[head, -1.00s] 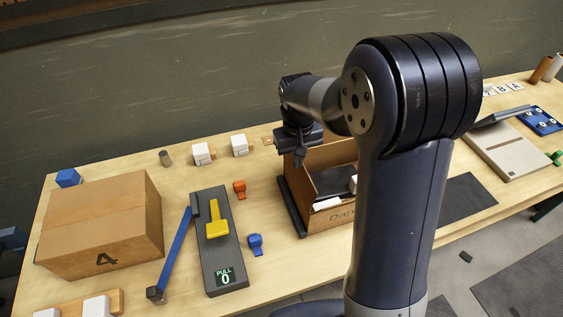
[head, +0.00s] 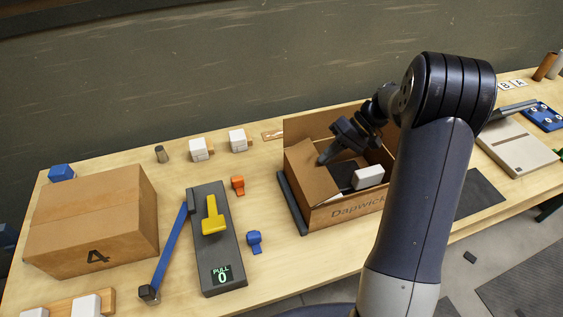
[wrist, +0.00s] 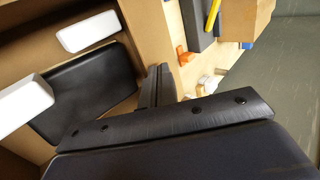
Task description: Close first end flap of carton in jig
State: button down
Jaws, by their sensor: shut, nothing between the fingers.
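The open brown carton (head: 345,214) sits in the dark jig (head: 291,204), whose left edge shows beside it. Its left end flap (head: 308,172) leans inward over the opening, not flat. The back flap (head: 318,126) stands up. Inside are a white block (head: 368,176) and a dark pad; the wrist view shows two white blocks (wrist: 90,32) and the black pad (wrist: 85,85). My gripper (head: 323,160) is shut and empty, its tips at the inner edge of the left flap. I cannot tell whether they touch it. The fingers (wrist: 157,83) also show beside cardboard in the wrist view.
A grey fixture with a yellow handle (head: 212,218) and a blue arm (head: 170,250) lies left of the carton. Orange (head: 238,185) and blue (head: 254,240) clips lie between. A closed carton (head: 90,225) stands at far left. White blocks (head: 200,150) stand behind.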

jog(key=shift+w+d+f+b, duration=0.1)
jog(key=shift+d+f+b, duration=0.2)
jog(key=shift+f, duration=0.2)
jog(key=shift+w+d+f+b, duration=0.1)
jog(key=shift+d+f+b, duration=0.2)
jog(key=shift+f, duration=0.2)
jog(key=shift+s+a, duration=0.1)
jog(key=shift+a, duration=0.05)
